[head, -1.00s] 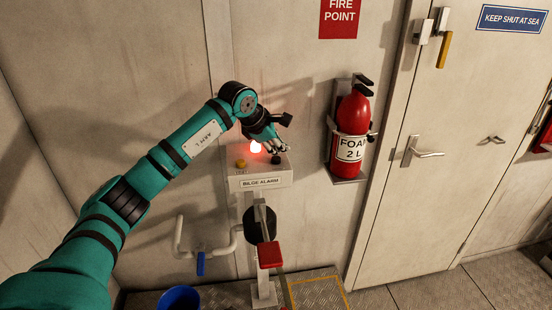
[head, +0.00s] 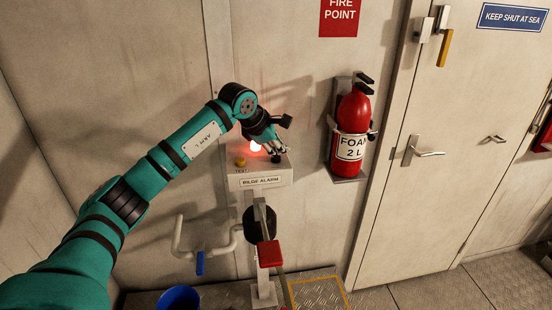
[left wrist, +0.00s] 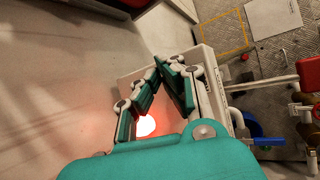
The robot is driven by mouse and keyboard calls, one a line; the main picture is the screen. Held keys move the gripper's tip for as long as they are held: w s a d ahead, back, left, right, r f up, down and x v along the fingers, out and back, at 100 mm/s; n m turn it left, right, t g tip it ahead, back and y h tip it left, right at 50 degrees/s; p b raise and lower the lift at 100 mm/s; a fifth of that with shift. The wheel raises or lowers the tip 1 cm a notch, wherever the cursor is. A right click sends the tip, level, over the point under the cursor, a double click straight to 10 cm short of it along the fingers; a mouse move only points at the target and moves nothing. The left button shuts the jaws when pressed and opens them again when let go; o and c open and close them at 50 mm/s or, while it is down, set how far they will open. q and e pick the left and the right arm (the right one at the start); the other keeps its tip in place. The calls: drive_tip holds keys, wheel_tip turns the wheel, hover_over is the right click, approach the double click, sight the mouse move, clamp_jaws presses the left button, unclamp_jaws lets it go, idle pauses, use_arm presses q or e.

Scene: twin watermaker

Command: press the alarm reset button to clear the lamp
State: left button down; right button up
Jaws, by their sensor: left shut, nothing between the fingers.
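The bilge alarm box (head: 245,181) stands on a post against the wall. Its lamp (head: 256,147) glows red, and the glow also shows in the left wrist view (left wrist: 146,126). A yellow button (head: 240,162), marked as test, is at the left of the box top. A black button (head: 277,159) is at the right. My left gripper (head: 278,151) is shut and empty, pointing down with its fingertips just above or at the black button. I cannot tell whether they touch. In the left wrist view the shut fingers (left wrist: 162,68) hide the black button. My right gripper is not in view.
A red fire extinguisher (head: 352,125) hangs on the wall to the right of the box, beside a door (head: 430,200). Below are a red-handled lever (head: 270,254), a white pipe with a blue valve handle (head: 200,264) and a blue bucket (head: 179,298).

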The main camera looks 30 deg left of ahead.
sight(279, 158)
use_arm(q)
drive_tip(key=shift+f+b, duration=0.4)
drive_tip(key=shift+f, duration=0.1)
idle(0.7)
idle(0.3)
drive_tip(key=shift+r+p, duration=0.6)
drive_tip(key=shift+r, duration=0.3)
drive_tip(key=shift+r, duration=0.1)
drive_tip(key=shift+r+p, duration=1.65)
drive_tip(key=shift+r, duration=0.8)
